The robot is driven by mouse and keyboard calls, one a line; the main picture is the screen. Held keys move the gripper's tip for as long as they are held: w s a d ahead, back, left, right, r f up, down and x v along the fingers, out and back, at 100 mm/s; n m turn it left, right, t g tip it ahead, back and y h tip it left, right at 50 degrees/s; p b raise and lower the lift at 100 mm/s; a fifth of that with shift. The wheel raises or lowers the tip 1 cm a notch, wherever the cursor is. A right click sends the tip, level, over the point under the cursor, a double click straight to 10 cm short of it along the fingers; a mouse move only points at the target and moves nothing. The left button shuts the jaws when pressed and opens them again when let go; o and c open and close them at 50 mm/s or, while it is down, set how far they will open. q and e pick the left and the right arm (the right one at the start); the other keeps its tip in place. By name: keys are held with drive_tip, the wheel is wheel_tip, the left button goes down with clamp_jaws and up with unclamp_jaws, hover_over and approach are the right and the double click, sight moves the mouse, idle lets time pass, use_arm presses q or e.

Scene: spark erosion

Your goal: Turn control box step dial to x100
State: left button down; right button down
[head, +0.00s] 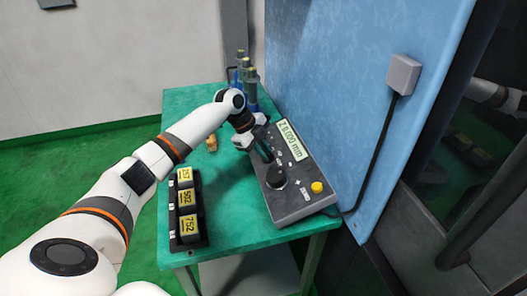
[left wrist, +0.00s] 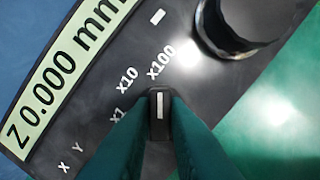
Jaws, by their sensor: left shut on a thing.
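The control box (head: 295,200) is a dark grey box on the green table, with a display reading "Z 0.000 mm" (head: 291,141). In the left wrist view the step dial (left wrist: 159,115) is a small black knob with a white line. The line points up the picture, toward the x100 label (left wrist: 162,60). The x10 label (left wrist: 127,79) and x1 label (left wrist: 118,114) lie to its left. My left gripper (head: 264,150) is over the box, its two green fingers (left wrist: 159,122) shut on the dial's sides. In the head view the gripper hides the dial. My right gripper is not in view.
A large black knob (head: 277,178) and a yellow button (head: 317,187) are on the box near the dial. A black rack (head: 190,240) with yellow blocks stands left on the table. Bottles (head: 247,85) stand behind. A blue panel (head: 335,80) rises at right.

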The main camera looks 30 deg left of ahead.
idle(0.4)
use_arm(q)
drive_tip(key=c, duration=1.4)
unclamp_jaws()
drive_tip(key=b+v, duration=0.1)
drive_tip(key=v, duration=1.1)
drive_tip(key=shift+d+r, duration=0.1)
drive_tip(key=shift+r, duration=0.05)
